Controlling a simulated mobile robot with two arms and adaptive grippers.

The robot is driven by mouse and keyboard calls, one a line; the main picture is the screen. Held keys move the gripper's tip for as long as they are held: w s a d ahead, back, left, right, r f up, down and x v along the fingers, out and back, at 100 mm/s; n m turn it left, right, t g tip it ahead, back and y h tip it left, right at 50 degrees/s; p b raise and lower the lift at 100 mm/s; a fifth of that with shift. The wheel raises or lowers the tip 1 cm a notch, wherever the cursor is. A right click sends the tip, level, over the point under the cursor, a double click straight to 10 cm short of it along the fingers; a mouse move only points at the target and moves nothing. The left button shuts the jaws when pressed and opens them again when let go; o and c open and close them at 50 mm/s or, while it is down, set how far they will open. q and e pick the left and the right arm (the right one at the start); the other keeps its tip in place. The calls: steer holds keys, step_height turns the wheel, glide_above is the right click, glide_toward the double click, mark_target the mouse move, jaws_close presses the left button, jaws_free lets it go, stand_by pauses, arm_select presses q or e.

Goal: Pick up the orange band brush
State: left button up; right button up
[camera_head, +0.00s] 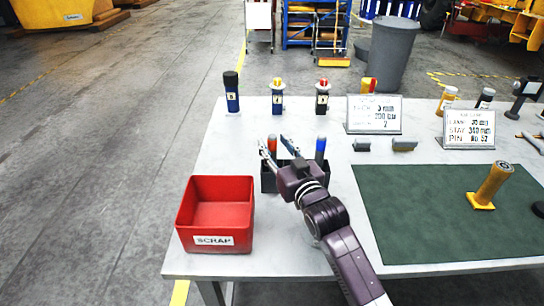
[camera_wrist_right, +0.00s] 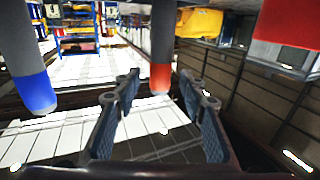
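The orange band brush (camera_head: 272,145) stands upright in a small black holder (camera_head: 268,182); only its upper part shows in the head view. In the right wrist view its dark shaft with the orange band (camera_wrist_right: 161,76) appears between the two fingertips. My right gripper (camera_head: 278,147) is open and reaches over the holder, its fingers apart on either side of the orange end. I cannot tell whether they touch it. A blue band brush (camera_head: 320,148) stands in the same holder, to the right; it shows at left in the right wrist view (camera_wrist_right: 37,90). My left gripper is not in view.
A red scrap bin (camera_head: 184,223) stands left of the holder. Several bottles, including a dark blue one (camera_head: 232,97), line the table's back edge. A sign (camera_head: 374,114) and small dark blocks are behind right. A green mat (camera_head: 420,225) carries an amber-handled tool (camera_head: 490,187).

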steer(key=shift+x, duration=1)
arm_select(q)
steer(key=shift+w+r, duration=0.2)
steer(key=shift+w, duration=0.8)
arm_select(e)
steer(key=shift+s, duration=0.1)
steer(key=shift+c, duration=0.5)
jaws_close()
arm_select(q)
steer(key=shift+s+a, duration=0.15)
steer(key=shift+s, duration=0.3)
arm_select(e)
steer(key=shift+r, duration=0.1)
